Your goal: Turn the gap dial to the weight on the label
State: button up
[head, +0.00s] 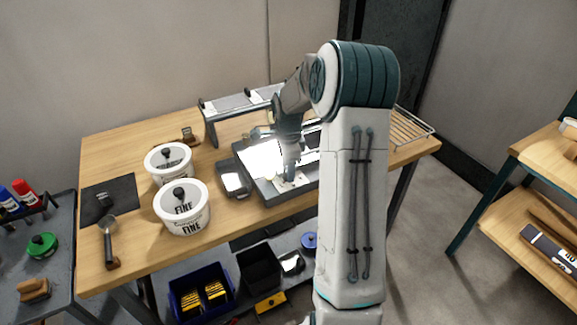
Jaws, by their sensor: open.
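My gripper (290,174) points down over the dark tray-like unit (268,197) in the middle of the wooden table. Its fingertips are small and dark here, close above a pale patch (292,184) that may be a label or plate. I cannot tell whether they touch anything; nothing is visibly held. A bright white glare covers the unit's left part. I cannot make out the gap dial or the weight on a label; my arm hides the unit's right side.
Two white lidded tubs (182,208), the front one marked FINE, stand left of a small grey device (234,179). A grey raised rail (238,103) stands behind the unit. A scoop (108,240) and dark mat (108,198) lie at left. A wire rack (408,127) is at right.

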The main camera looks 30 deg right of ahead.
jog(key=c, duration=1)
jog(key=shift+o, duration=0.2)
jog(key=shift+n, duration=0.4)
jog(key=n, duration=0.4)
jog(key=shift+n+b, duration=0.35)
jog(key=shift+n, duration=0.05)
jog(key=n, duration=0.6)
jog(key=shift+r, duration=0.1)
jog(key=o, duration=1)
jog(key=shift+c, duration=0.2)
